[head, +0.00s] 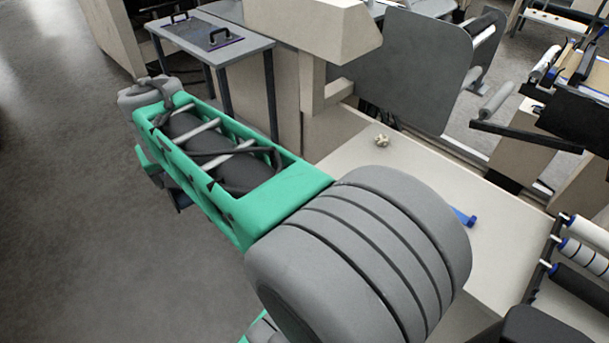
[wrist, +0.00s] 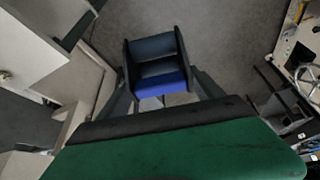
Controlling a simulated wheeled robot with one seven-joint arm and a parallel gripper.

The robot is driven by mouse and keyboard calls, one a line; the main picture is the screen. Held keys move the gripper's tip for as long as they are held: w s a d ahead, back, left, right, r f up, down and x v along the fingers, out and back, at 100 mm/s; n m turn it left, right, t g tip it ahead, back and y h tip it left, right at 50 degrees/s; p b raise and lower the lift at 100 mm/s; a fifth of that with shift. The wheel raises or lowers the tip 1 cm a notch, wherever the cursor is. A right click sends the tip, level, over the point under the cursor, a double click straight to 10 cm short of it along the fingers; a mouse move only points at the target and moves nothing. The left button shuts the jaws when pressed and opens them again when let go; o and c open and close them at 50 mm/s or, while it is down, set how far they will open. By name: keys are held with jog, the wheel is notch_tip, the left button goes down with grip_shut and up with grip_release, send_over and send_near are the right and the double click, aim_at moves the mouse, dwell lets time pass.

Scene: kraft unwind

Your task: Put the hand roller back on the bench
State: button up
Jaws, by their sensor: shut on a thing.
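My gripper (wrist: 157,76) shows in the wrist view, its dark fingers on either side of a blue and grey-blue piece with dark side plates. I take this held piece to be the hand roller (wrist: 161,87); its full shape is hidden. Grey floor shows beyond it. In the head view my arm reaches to the upper left, and the gripper and held piece cannot be made out there. A grey-topped table (head: 250,46), probably the bench, stands at the upper left, beyond the arm's far end.
A beige machine surface (head: 400,165) is at the right, with a small pale lump (head: 382,140) and a blue object (head: 463,217) partly behind my arm. Rollers (head: 585,252) stand at far right. Floor at left is clear.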

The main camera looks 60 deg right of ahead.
jog(key=s+d+f+m+g+h+b, duration=0.1)
jog(key=s+d+f+m+b, duration=0.2)
jog(key=d, duration=0.6)
jog(key=s+d+f+m+g+h+b, duration=0.15)
jog(key=d+m, duration=0.25)
jog(key=d, duration=0.4)
jog(key=s+d+f+m+g+b, duration=0.35)
jog(key=s+d+m+b, duration=0.4)
jog(key=s+d, duration=0.75)
jog(key=shift+m+t+h, duration=0.25)
jog(key=shift+m+t, duration=0.15)
jog(key=shift+m, duration=0.15)
jog(key=w+d+f+p, duration=0.1)
jog(key=d+f, duration=0.7)
jog(key=d, duration=0.1)
jog(key=w+d+f+p, duration=0.1)
jog(key=d+f, duration=0.3)
jog(key=shift+w+d+f+p, duration=0.2)
jog(key=shift+w+f+p, duration=0.1)
jog(key=shift+w+p, duration=0.05)
jog(key=shift+a+f+b, duration=0.15)
jog(key=shift+f+b, duration=0.35)
jog(key=shift+f, duration=0.35)
jog(key=o, duration=1.4)
jog(key=shift+f, duration=0.1)
jog(key=o, duration=0.3)
jog(key=shift+o, duration=1)
